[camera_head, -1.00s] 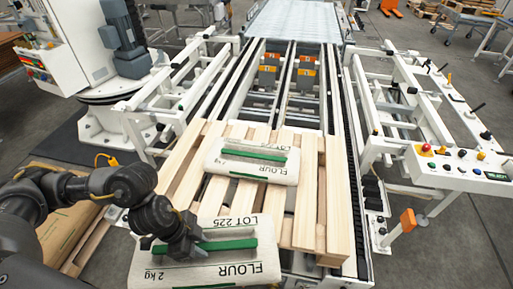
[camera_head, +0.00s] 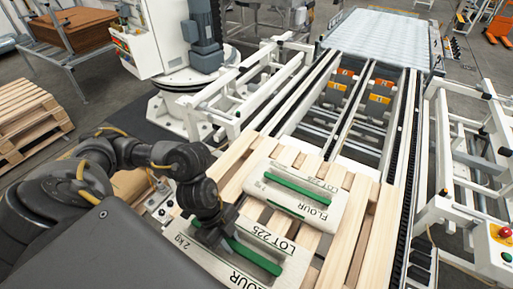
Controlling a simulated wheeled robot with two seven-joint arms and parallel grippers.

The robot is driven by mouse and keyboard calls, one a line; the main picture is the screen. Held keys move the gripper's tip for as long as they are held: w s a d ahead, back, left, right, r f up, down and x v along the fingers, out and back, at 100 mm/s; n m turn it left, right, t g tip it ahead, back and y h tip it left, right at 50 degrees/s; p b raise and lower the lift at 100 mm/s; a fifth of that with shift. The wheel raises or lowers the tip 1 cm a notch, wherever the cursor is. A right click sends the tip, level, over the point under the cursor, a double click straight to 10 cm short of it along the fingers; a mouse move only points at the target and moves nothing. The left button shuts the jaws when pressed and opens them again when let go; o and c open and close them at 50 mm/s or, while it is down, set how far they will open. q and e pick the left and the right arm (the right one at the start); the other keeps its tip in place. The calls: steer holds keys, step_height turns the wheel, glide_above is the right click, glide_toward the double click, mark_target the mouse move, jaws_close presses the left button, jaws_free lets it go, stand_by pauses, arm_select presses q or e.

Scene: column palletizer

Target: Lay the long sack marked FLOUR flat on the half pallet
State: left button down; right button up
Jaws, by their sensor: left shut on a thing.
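A long white sack (camera_head: 242,257) with a green handle, marked FLOUR and LOT 225, is at the bottom of the head view. My left gripper (camera_head: 213,238) is shut on this sack at the left end of its green handle. The sack overlaps the near end of the wooden half pallet (camera_head: 368,218) in the picture; I cannot tell whether it touches the slats. A second, similar FLOUR sack (camera_head: 298,182) lies flat on the pallet, farther back. My right gripper is not in view.
The pallet sits on a conveyor with rails running back to a pale roller section (camera_head: 376,42). A white railed frame (camera_head: 240,95) stands left of it. A control box with a red button (camera_head: 500,240) is at the right. Bare slats show right of the sacks.

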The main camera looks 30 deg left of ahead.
mark_target(258, 228)
arm_select(q)
steer(key=w+d+f+b, duration=0.1)
steer(key=w+b, duration=0.1)
steer(key=w, duration=0.1)
steer(key=w+d+f+b, duration=0.1)
steer(key=w+f+b, duration=0.1)
steer(key=w+b, duration=0.1)
steer(key=w+d+f+b, duration=0.1)
steer(key=w+b, duration=0.1)
steer(key=w, duration=0.1)
steer(key=shift+f+b, duration=0.35)
steer(key=w+f+b, duration=0.2)
steer(key=b, duration=0.1)
steer(key=w+d+f+b, duration=0.1)
steer(key=f+b, duration=0.1)
steer(key=b, duration=0.1)
steer(key=shift+w, duration=0.4)
